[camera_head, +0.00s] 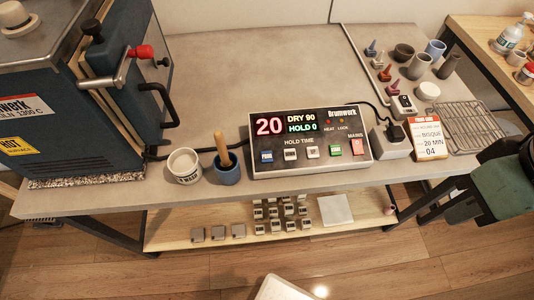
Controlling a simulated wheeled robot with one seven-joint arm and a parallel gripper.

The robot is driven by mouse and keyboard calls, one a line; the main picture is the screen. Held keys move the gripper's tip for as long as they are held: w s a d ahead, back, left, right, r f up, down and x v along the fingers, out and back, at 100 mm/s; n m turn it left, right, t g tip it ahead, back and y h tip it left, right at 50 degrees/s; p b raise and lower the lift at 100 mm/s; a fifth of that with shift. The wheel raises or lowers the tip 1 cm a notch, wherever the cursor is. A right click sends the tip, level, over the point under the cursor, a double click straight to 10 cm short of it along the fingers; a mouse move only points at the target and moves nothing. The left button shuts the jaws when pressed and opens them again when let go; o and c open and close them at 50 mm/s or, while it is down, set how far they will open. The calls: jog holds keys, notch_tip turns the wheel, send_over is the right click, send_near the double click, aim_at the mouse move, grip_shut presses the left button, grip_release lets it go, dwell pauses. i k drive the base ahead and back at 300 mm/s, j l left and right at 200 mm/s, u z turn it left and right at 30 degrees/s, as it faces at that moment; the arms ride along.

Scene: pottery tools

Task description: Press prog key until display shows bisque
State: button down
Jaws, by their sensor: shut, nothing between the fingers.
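The kiln controller (361,166) is a light box with a dark front panel on the worktable. Its display (284,125) shows a red 20, with DRY 90 above HOLD 0 beside it. The blue prog key (266,157) is at the lower left of the panel. Nothing covers the keys or display. My gripper cannot be made out in this view. A program card (430,138) to the right reads BISQUE, 20 MIN, 04.
A white bowl (184,166) and a blue cup (227,173) with a wooden-handled tool stand left of the controller, near the kiln (60,95). A plug block (391,144) and wire rack (474,127) lie right. Space before the controller is clear.

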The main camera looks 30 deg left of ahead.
aim_at(266, 156)
jog(key=k+j, duration=0.2)
jog(key=j, duration=0.2)
jog(key=k+j, duration=0.15)
jog(key=j, duration=0.25)
jog(key=k+j, duration=0.2)
jog(key=j, duration=0.2)
jog(key=k+j, duration=0.15)
jog(key=j, duration=0.2)
jog(key=k+j, duration=0.2)
jog(key=j, duration=0.2)
jog(key=z, duration=0.05)
